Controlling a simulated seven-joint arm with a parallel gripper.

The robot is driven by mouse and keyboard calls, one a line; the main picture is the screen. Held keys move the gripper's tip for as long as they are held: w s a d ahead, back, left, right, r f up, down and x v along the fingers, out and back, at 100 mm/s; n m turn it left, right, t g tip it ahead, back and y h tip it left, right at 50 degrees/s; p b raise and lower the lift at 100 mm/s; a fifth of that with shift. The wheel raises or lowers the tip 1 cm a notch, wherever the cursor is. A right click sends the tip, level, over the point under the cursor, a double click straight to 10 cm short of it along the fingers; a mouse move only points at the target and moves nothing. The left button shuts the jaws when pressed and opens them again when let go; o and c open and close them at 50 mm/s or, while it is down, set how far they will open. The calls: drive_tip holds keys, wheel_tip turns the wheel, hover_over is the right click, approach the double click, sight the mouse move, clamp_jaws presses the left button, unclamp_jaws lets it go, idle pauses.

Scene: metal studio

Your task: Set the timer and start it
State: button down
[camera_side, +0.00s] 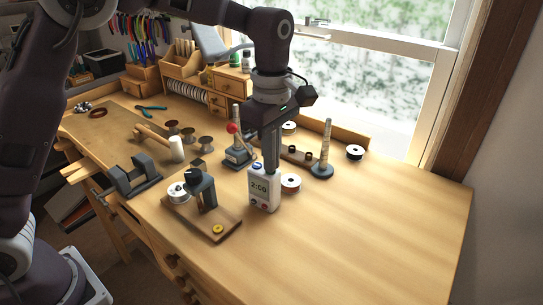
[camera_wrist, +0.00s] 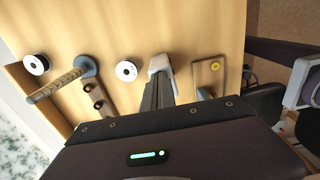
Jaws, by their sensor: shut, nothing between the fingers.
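The timer (camera_side: 262,188) is a white upright box standing on the bench, with a display that reads about 2:00. It has a blue button on its top and small dark and reddish buttons below the display. My gripper (camera_side: 271,170) points straight down with its fingers shut and empty. Its tips are at the timer's top, just right of the blue button; I cannot tell whether they touch. In the wrist view the white top of the timer (camera_wrist: 160,62) shows at the tips of my gripper (camera_wrist: 159,76), which hide part of it.
A wooden board (camera_side: 228,229) with a dark device and a yellow disc lies left of the timer. A white spool (camera_side: 291,182) lies close behind it on the right. A post on a round base (camera_side: 322,170) stands further right. The front right of the bench is clear.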

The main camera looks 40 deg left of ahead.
drive_tip(key=shift+s+a+f, duration=0.1)
drive_tip(key=shift+s+f, duration=0.05)
drive_tip(key=shift+f, duration=0.8)
wheel_tip(320, 180, up, 15)
drive_tip(key=shift+w+r, duration=0.15)
drive_tip(key=shift+w, duration=0.05)
drive_tip(key=s+a+r+m+t+h, duration=0.1)
drive_tip(key=s+a+r+m, duration=0.1)
drive_tip(key=s+a+m, duration=0.3)
drive_tip(key=s+a+r+m+t, duration=0.2)
drive_tip(key=s, duration=0.4)
drive_tip(key=s+a+f+m+t, duration=0.1)
drive_tip(key=s+f+m, duration=0.4)
drive_tip(key=s, duration=0.2)
drive_tip(key=s+a+f+m+t+y, duration=0.1)
drive_tip(key=s+f+m, duration=0.4)
drive_tip(key=s, duration=0.3)
drive_tip(key=shift+s+a+m+t, duration=0.25)
drive_tip(key=shift+s+m+t, duration=0.05)
drive_tip(key=shift+m, duration=0.2)
